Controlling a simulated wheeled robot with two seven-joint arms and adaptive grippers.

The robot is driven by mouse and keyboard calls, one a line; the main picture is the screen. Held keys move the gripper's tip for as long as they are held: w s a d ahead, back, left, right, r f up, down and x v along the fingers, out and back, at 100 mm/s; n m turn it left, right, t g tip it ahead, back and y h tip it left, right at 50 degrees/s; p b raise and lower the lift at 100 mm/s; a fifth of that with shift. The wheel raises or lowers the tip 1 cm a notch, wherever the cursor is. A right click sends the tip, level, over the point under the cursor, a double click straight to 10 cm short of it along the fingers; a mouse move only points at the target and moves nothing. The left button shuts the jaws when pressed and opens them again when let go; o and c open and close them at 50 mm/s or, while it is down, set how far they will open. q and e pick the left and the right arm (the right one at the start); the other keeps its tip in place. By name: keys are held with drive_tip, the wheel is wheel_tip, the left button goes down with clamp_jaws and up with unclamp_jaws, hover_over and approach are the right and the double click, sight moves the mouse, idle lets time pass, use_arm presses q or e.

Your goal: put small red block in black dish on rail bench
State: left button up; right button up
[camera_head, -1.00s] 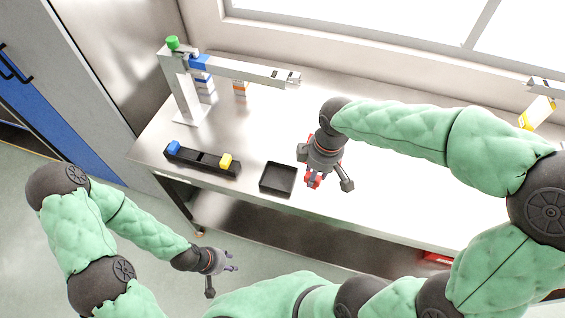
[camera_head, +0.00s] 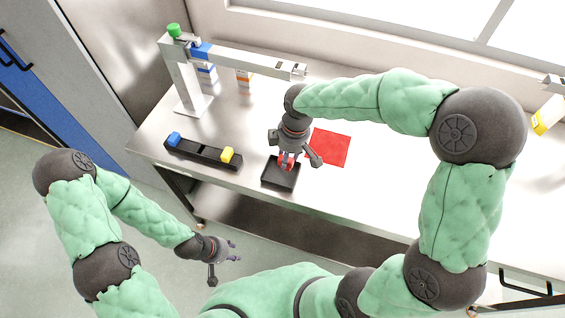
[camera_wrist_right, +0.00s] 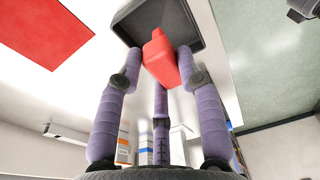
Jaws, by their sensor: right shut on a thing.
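The black dish (camera_head: 274,181) is a square open tray near the front edge of the bench. My right gripper (camera_head: 288,162) is over the dish, shut on the small red block (camera_head: 285,159). In the right wrist view the red block (camera_wrist_right: 161,58) sits between the purple fingers of my right gripper (camera_wrist_right: 160,80), with the dish (camera_wrist_right: 196,22) behind it. Whether the block touches the dish floor I cannot tell. My left gripper (camera_head: 231,250) is away from the bench at the lower left, its fingers apart and empty.
A red square mat (camera_head: 331,147) lies right of the dish. A black rail (camera_head: 203,154) with a blue and a yellow block lies left of it. A metal stand (camera_head: 190,85) with a long horizontal arm and small boxes stand behind.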

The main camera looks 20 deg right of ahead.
drive_tip(key=shift+w+a+f, duration=0.25)
drive_tip(key=shift+w+f, duration=0.1)
drive_tip(key=shift+f, duration=0.15)
drive_tip(key=shift+w+a+f, duration=0.25)
drive_tip(key=shift+w+f, duration=0.1)
drive_tip(key=shift+f, duration=0.15)
drive_tip(key=shift+w+f+b, duration=0.1)
drive_tip(key=shift+f+b, duration=0.45)
drive_tip(key=shift+f, duration=1.1)
drive_tip(key=o, duration=1.1)
drive_tip(key=shift+f, duration=0.15)
drive_tip(key=shift+r, duration=0.3)
wheel_tip(320, 180, up, 12)
drive_tip(key=d+p, duration=0.1)
drive_tip(key=p, duration=0.1)
drive_tip(key=shift+s+f+p, duration=0.15)
drive_tip(key=shift+s+p, duration=0.15)
drive_tip(key=shift+s, duration=0.05)
